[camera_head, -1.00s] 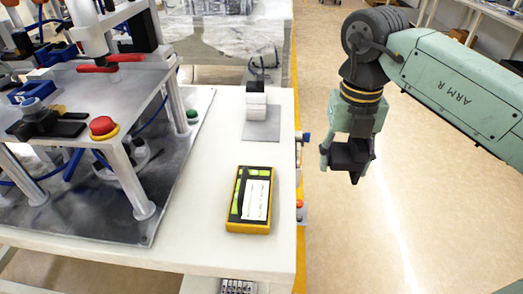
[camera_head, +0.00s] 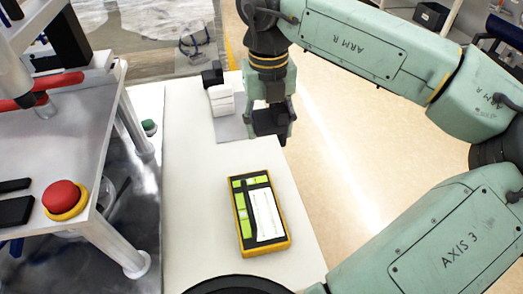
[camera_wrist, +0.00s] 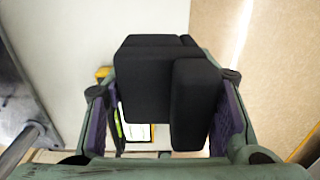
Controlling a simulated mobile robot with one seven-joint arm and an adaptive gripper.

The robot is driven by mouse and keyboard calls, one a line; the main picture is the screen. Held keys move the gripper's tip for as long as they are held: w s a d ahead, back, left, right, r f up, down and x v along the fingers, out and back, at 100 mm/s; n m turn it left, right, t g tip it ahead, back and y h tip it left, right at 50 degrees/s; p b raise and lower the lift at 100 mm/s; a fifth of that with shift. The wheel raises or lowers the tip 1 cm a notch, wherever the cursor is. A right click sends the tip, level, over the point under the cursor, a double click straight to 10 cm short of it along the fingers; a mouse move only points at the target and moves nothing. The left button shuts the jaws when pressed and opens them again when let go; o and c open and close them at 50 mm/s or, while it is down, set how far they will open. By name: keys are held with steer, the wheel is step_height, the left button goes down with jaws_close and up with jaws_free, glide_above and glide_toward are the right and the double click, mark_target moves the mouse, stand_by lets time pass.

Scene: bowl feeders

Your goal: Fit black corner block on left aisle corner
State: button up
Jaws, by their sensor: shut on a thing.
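My gripper (camera_head: 270,110) is shut on a black corner block (camera_wrist: 158,85), a stepped piece of chunky black sections. In the wrist view the block sits between the two purple-padded fingers and fills the middle of the picture. In the head view the block (camera_head: 268,124) hangs below the gripper, by the right edge of the white table (camera_head: 185,190). To its left a stack of white blocks (camera_head: 221,99) stands on a grey plate (camera_head: 232,128). A black block (camera_head: 212,74) sits at the stack's back left. The held block is apart from the stack.
A yellow-edged case (camera_head: 286,243) with green and white contents lies on the table in front of the plate. At left stands a metal fixture with a red button (camera_head: 62,197); a green button (camera_head: 149,127) is beside it. The floor at right is open.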

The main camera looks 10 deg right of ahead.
mark_target(268, 118)
step_height(268, 118, down, 7)
steer(key=shift+f+p, duration=0.2)
steer(key=shift+p, duration=0.45)
steer(key=shift+f+b, duration=0.35)
steer(key=shift+f, duration=0.05)
steer(key=o, duration=1)
steer(key=shift+r, duration=0.1)
steer(key=shift+r, duration=0.15)
step_height(268, 118, up, 12)
steer(key=shift+a+r+b, duration=0.1)
steer(key=shift+b, duration=0.4)
